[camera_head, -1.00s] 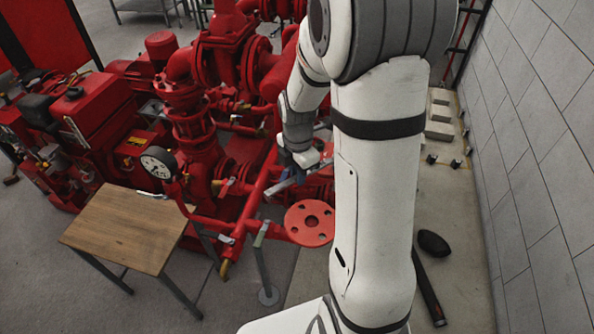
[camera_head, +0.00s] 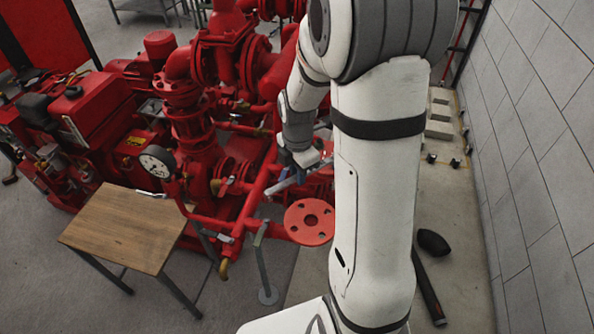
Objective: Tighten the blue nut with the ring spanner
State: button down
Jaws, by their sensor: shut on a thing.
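My gripper (camera_head: 296,166) is small in the picture, at the end of my white and grey arm, in front of the red pump pipework. It is shut on the ring spanner (camera_head: 282,186), a thin pale-grey bar that sticks out from the jaws down and to the left. The jaws themselves are too small to see clearly. A dark blue patch shows at the gripper, but I cannot tell whether it is the blue nut. I cannot tell whether the spanner's ring is around a nut.
A round red flange (camera_head: 309,221) lies just below the gripper. Red pipes (camera_head: 240,210) crowd the left. A grey wall (camera_head: 540,150) bounds the right.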

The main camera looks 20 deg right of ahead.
jog(key=shift+f+b, duration=1)
jog(key=shift+f, duration=0.3)
jog(key=shift+w+r, duration=0.1)
jog(key=shift+w, duration=0.05)
jog(key=w+m, duration=0.8)
jog(key=w, duration=0.1)
jog(key=shift+w+d, duration=0.4)
dwell(0.3)
jog(key=shift+s+a+n, duration=0.15)
jog(key=shift+s+n, duration=0.15)
jog(key=shift+s, duration=0.05)
dwell(0.4)
jog(key=shift+r, duration=0.15)
notch_tip(320, 180, up, 5)
jog(key=p, duration=0.3)
dwell(0.6)
